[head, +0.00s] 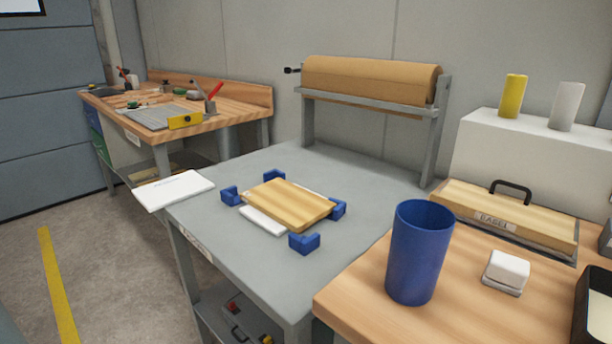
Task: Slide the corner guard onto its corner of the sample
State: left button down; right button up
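The sample, a light wooden board (288,203), lies flat on the grey table, raised on a white pad (262,221) that shows along its front-left edge. Blue corner guards sit around it. One guard (279,173) is at the back corner and one (338,209) at the right corner, both close to the board; contact is hard to tell. Another guard (230,196) stands at the left, apart from the board. The guard in front (304,243) stands on the table with a gap to the board's front corner. Neither of my grippers is in view.
A paper roll on a stand (370,80) rises at the table's back. A blue cup (418,250) stands on the wooden bench at right, near a white block (506,271). A white panel (172,189) juts out at the table's left. The grey table front (235,254) is clear.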

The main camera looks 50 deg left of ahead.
aim_at(270, 175)
jog(key=k+l+u, duration=0.15)
jog(key=u, duration=1.55)
jog(key=i+j, duration=0.1)
jog(key=j, duration=0.3)
jog(key=i+j+z, duration=0.1)
jog(key=j, duration=0.3)
